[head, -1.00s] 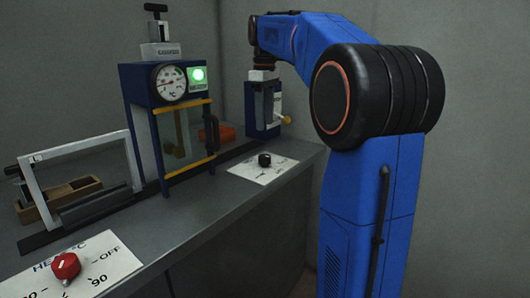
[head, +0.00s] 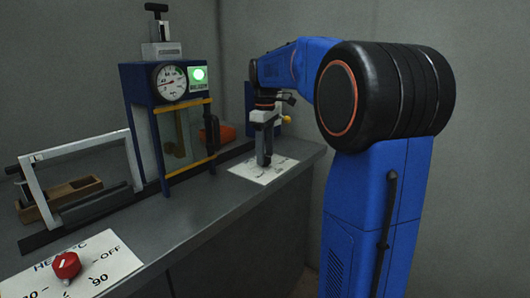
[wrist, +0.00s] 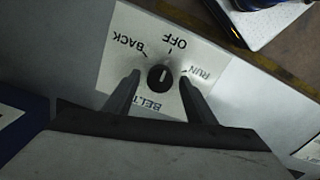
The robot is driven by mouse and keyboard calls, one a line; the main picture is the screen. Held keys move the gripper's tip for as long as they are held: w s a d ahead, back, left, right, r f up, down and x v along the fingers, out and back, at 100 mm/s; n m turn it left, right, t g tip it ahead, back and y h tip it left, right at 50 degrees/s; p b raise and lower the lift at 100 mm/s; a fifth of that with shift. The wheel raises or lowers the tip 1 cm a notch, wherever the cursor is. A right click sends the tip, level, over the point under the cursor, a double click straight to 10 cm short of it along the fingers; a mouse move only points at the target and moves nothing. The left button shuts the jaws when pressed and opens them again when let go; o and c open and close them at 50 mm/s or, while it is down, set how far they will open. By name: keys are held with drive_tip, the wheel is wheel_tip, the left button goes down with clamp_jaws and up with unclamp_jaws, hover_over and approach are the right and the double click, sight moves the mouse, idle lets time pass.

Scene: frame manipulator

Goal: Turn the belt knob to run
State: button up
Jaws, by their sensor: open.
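The belt knob (wrist: 160,78) is a round black knob with a white line, on a white plate (wrist: 115,77) marked BACK, OFF, RUN and BELT. In the wrist view the lettering is upside down, and the line points roughly toward OFF. My gripper (wrist: 159,88) is open, with one finger on each side of the knob and a gap showing on both sides. In the head view my gripper (head: 264,158) points down over the plate (head: 248,170) and hides the knob.
A red heat knob (head: 66,265) sits on another plate at the front left. A blue frame with a dial gauge (head: 171,82) and a lit green lamp (head: 198,74) stands left of my gripper. A grey frame (head: 83,150) stands farther left. A wall rises behind.

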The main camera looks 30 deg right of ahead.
drive_tip(key=c, duration=1)
drive_tip(key=shift+c, duration=0.2)
